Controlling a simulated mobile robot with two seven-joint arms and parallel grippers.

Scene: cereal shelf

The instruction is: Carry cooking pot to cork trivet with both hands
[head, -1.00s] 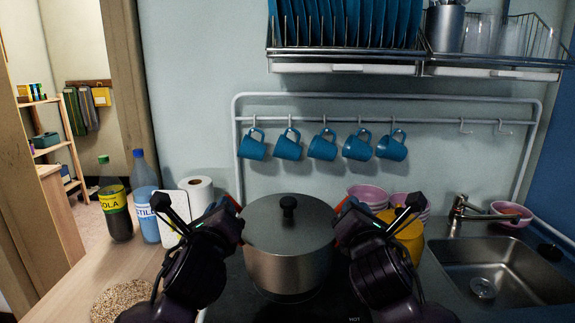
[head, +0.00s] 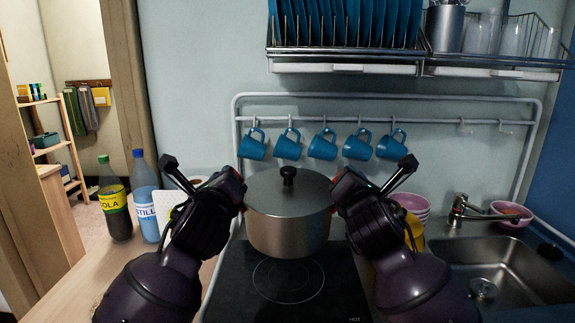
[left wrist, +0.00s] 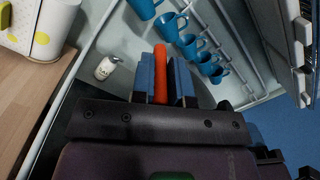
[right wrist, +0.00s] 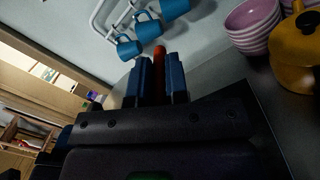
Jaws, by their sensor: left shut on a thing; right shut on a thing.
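The steel cooking pot (head: 288,228), with its lid and black knob on, hangs level above the black hob (head: 235,290). My left gripper (head: 241,190) is shut on the pot's left handle; the red-orange handle (left wrist: 160,72) shows between the blue pads in the left wrist view. My right gripper (head: 335,190) is shut on the right handle, and this red handle (right wrist: 159,72) shows between the pads in the right wrist view. The cork trivet (head: 97,302) lies on the wooden counter at lower left, almost wholly hidden behind my left arm.
A cola bottle (head: 114,203) and a water bottle (head: 146,198) stand at the counter's back left. Blue mugs (head: 322,146) hang from a rail behind the pot. Pink bowls (head: 413,204) and a yellow kettle (right wrist: 295,50) are right of the hob, before the sink (head: 510,272).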

